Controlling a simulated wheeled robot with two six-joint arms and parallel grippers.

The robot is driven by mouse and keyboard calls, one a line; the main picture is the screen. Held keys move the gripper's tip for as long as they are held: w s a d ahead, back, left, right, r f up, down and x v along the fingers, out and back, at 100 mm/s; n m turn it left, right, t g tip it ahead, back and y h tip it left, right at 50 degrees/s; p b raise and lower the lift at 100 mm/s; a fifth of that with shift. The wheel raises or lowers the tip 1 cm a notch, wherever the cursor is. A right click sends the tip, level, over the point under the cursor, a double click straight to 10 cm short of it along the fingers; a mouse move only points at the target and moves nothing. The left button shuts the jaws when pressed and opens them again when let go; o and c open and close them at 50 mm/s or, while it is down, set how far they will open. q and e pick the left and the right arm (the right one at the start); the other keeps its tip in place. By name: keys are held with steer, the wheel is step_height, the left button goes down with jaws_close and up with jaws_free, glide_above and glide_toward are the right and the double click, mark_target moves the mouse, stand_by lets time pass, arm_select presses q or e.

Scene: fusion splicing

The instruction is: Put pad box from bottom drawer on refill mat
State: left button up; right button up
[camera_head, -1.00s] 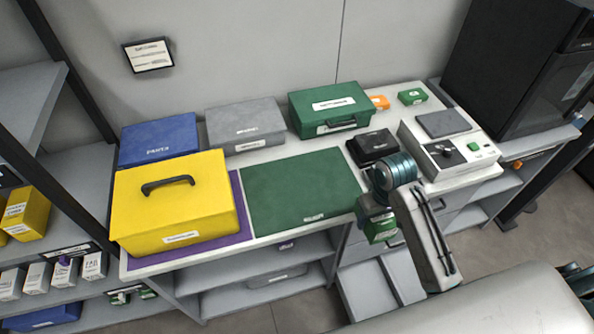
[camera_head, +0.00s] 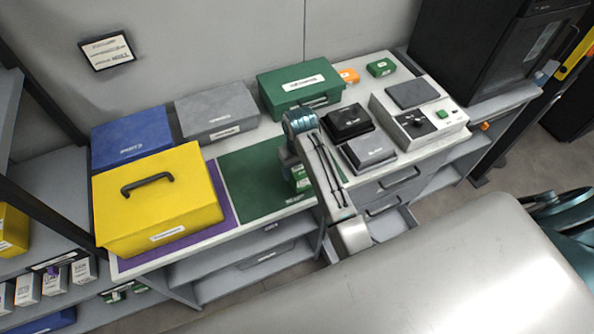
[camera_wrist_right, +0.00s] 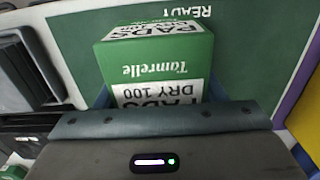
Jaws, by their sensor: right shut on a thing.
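The pad box is a green and white box lettered "PADS DRY 100" in the right wrist view (camera_wrist_right: 155,68); it also shows in the head view (camera_head: 301,180). My right gripper (camera_head: 291,163) is shut on it and holds it over the right part of a green mat (camera_head: 245,185). The mat reads "READY" in the right wrist view (camera_wrist_right: 240,50). I cannot tell the gap between box and mat. A purple mat (camera_head: 228,196) lies under the yellow case. I see no mat lettered refill. An open lower drawer (camera_head: 405,218) is partly hidden by my arm. My left gripper is out of view.
A yellow case (camera_head: 160,200) stands left of the green mat. Blue (camera_head: 131,137), grey (camera_head: 217,110) and green (camera_head: 300,87) cases stand behind. A black box (camera_head: 347,122), a grey box (camera_head: 369,152) and a white device (camera_head: 420,125) stand to the right.

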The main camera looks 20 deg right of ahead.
steer(key=shift+w+a+p, duration=0.15)
steer(key=shift+a+p, duration=0.15)
steer(key=shift+p, duration=0.05)
step_height(320, 180, down, 3)
steer(key=shift+r+p, duration=0.2)
steer(key=shift+p, duration=0.45)
steer(key=shift+f, duration=0.45)
steer(key=shift+f, duration=0.1)
steer(key=o, duration=1)
